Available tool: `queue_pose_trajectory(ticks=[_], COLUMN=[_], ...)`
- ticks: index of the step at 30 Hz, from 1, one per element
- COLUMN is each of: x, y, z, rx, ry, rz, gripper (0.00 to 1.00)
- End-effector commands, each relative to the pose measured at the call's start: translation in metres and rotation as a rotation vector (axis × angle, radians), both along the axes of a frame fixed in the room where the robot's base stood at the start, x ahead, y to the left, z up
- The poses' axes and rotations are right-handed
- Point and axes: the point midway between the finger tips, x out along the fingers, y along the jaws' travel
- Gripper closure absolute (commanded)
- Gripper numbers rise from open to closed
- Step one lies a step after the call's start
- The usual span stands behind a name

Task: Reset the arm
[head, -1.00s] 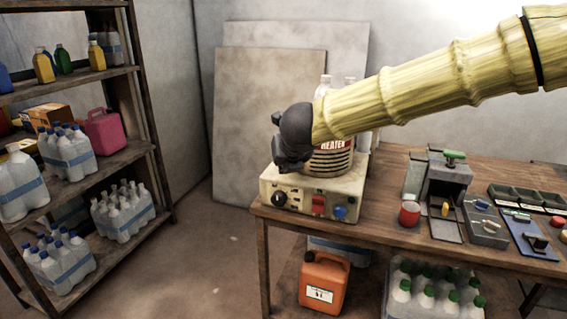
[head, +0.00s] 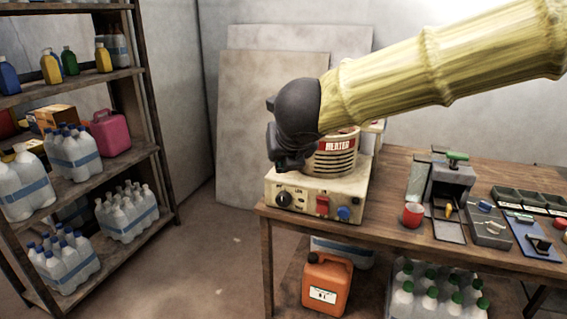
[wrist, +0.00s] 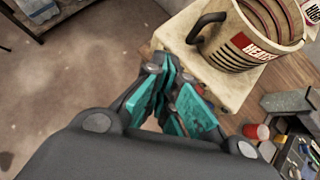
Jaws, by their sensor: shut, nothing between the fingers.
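My gripper (head: 288,160) hangs at the end of my yellow-sleeved arm, in front of the heater (head: 334,158) in the head view. In the wrist view my gripper (wrist: 180,95) shows its teal finger pads close together, with nothing between them. The heater also shows in the wrist view (wrist: 258,40), a cream ribbed vessel with a dark handle and a red label, on a cream control box (head: 318,192). The fingers appear beside and above the box's edge; I cannot tell the exact gap. My arm hides part of the heater's top.
The wooden table (head: 385,235) holds a red cup (head: 413,215), a grey device (head: 450,190) and small trays (head: 527,200). An orange jug (head: 326,285) stands beneath the table's left part. A shelf (head: 125,160) with bottles stands left; the floor between is clear.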

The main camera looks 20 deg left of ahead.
Motion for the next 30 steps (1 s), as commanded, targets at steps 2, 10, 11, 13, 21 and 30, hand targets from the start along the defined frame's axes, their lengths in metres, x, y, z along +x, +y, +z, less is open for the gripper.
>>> queue_pose_trajectory(ticks=[2, 10, 11, 13, 21, 30], x=[-0.004, -0.004, -0.002, 0.006, 0.041, 0.031], y=[-0.001, -0.003, -0.005, -0.013, -0.079, -0.174], z=[0.003, 0.0, -0.004, -0.019, -0.141, -0.285], rx=[0.001, -0.013, -0.023, -0.063, -0.372, -0.729], ry=[0.0, -0.003, -0.006, -0.02, -0.106, -0.167], rz=[0.001, 0.007, 0.013, 0.032, 0.232, 0.589], gripper=[1.0, 1.0, 1.0, 1.0, 1.0, 1.0])
